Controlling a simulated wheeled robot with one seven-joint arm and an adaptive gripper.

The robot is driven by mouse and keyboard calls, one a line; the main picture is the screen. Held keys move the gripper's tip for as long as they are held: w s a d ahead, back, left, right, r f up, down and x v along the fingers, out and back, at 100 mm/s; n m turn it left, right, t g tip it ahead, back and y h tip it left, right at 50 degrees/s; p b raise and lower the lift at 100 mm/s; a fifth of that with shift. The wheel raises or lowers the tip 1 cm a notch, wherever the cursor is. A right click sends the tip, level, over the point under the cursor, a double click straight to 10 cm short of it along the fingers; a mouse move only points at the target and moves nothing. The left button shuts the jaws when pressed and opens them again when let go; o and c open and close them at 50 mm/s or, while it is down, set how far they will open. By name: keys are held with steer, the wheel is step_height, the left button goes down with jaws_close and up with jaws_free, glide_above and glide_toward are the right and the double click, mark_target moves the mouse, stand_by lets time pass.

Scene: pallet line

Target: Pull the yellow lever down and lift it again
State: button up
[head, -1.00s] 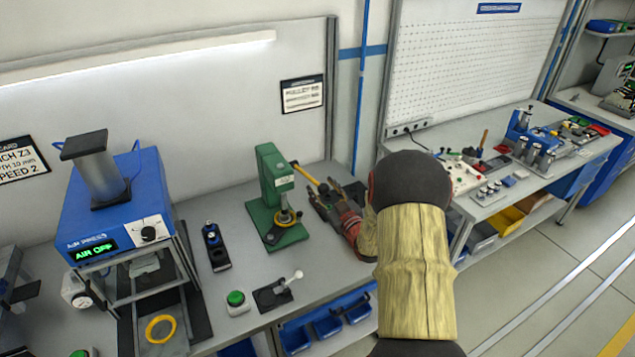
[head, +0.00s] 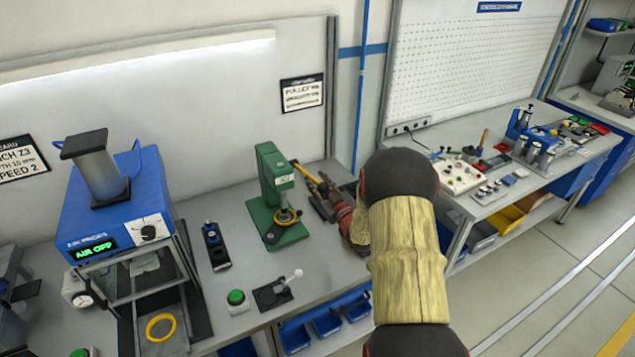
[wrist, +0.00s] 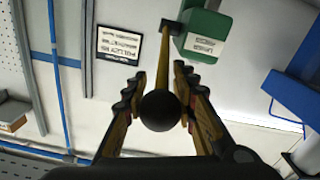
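The yellow lever (head: 309,174) sticks out to the right from the top of the green press (head: 271,186). In the wrist view the lever's yellow rod (wrist: 164,62) runs from the press to a black ball knob (wrist: 160,110). The lever slopes a little down toward my gripper in the head view.
A blue machine (head: 118,208) with an "AIR OFF" display stands at the left. A green button (head: 236,298) and a small white-knobbed lever (head: 275,292) are near the bench's front edge. A wall sign (head: 302,93) hangs behind the press.

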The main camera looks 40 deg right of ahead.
steer(key=c, duration=0.6)
jaws_close()
